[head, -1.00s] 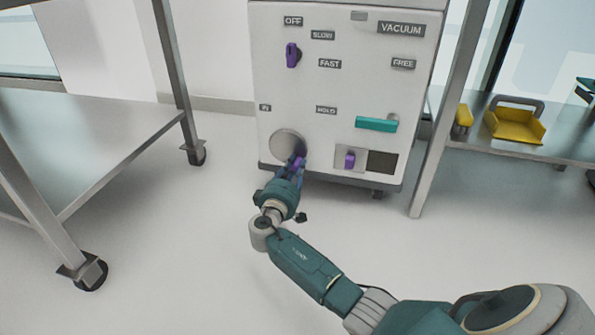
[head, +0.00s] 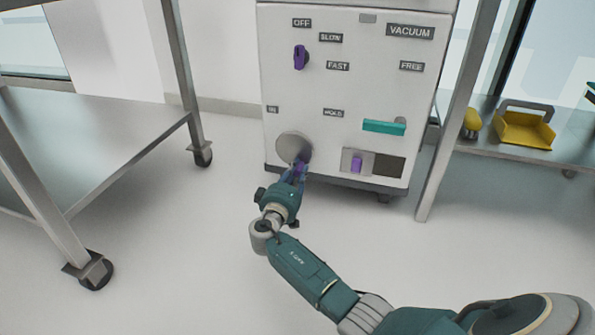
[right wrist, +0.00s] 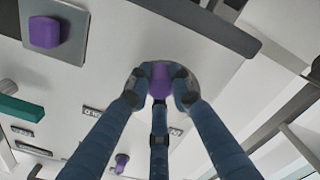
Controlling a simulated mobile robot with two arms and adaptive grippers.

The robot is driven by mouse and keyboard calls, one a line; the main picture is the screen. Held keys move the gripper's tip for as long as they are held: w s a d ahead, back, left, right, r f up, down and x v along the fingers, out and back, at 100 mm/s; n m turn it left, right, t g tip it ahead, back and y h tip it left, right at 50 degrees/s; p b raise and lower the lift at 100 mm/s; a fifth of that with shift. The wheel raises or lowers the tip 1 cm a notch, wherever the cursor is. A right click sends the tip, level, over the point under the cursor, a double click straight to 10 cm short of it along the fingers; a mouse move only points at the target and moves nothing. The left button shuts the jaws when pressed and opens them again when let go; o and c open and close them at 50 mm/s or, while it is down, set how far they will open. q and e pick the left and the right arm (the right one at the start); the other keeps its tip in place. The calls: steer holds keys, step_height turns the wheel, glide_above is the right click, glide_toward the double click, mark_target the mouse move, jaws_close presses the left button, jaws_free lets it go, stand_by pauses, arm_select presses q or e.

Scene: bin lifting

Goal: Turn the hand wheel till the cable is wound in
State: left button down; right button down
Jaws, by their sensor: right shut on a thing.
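The hand wheel (head: 293,147) is a round grey disc low on the left of the white machine front. Its purple handle (right wrist: 160,80) shows in the right wrist view between my fingers. My right gripper (head: 298,171) is shut on this handle, at the lower right of the disc in the head view. In the right wrist view the blue fingers of the right gripper (right wrist: 160,92) close around the handle, and the disc is mostly hidden behind them. No cable can be made out. My left gripper is not in view.
The machine (head: 350,85) has a purple knob (head: 299,57), a teal lever (head: 384,127) and a purple switch (head: 356,163). A wheeled metal table (head: 95,130) stands left. A shelf (head: 545,145) at right holds a yellow tray (head: 524,129). The floor between is clear.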

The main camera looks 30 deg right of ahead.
mark_target(296, 141)
steer(key=shift+w+a+r, duration=0.1)
steer(key=shift+a+r, duration=0.05)
steer(key=shift+r, duration=0.05)
steer(key=c, duration=1.6)
jaws_free()
step_height(296, 141, up, 10)
steer(key=shift+f, duration=0.1)
